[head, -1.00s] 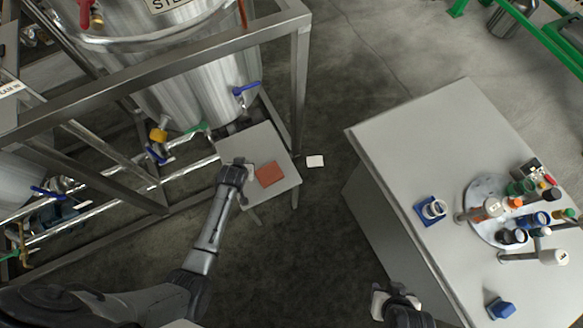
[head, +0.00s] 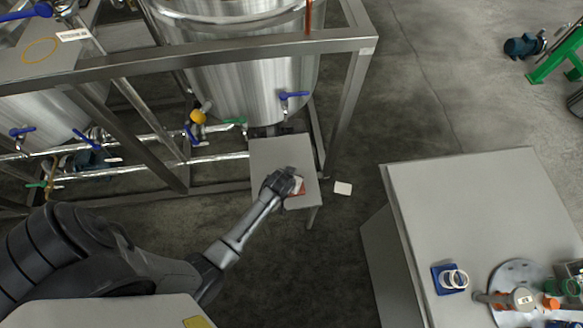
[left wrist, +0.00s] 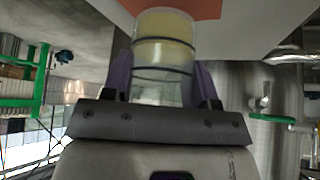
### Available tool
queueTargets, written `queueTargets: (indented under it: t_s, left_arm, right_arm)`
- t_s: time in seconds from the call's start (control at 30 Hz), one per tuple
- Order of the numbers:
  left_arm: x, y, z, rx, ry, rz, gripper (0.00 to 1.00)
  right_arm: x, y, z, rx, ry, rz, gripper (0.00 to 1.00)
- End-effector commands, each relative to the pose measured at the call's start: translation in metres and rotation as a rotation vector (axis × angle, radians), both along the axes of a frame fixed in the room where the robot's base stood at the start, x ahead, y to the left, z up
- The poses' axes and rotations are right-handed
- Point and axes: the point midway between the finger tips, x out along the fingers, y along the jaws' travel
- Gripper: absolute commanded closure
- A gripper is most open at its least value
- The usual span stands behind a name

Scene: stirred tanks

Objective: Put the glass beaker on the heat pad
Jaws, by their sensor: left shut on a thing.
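The glass beaker (left wrist: 163,75) is clear with dark bands and pale yellow contents, and sits between the fingers of my left gripper (left wrist: 160,85) in the left wrist view. That gripper (head: 290,180) is shut on it over the small grey table. The heat pad (head: 300,189) is a red-orange square on that table, partly covered by the gripper in the head view. It also shows at the top of the left wrist view (left wrist: 202,8), just beyond the beaker's end. I cannot tell whether beaker and pad touch. My right gripper is out of view.
The small table (head: 275,157) stands against the steel tank frame (head: 350,90), with valves and pipes close behind. A white square (head: 343,188) lies on the floor. A larger grey bench (head: 460,210) at the right carries a blue holder (head: 450,279) and a round rack.

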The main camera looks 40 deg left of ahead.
Motion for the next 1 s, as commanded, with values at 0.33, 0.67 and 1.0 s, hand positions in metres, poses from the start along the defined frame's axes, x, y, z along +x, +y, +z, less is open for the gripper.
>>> queueTargets:
  t_s: [0.33,0.67,1.0]
  left_arm:
    - [0.0,0.0,-0.02,0.0,0.0,0.0,0.76]
    - [0.0,0.0,-0.024,0.0,0.0,0.0,0.38]
    - [0.0,0.0,-0.024,0.0,0.001,0.0,0.21]
  right_arm:
    - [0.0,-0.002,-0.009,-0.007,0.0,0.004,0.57]
    - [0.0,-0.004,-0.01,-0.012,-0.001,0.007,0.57]
    - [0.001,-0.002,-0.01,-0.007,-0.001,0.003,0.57]
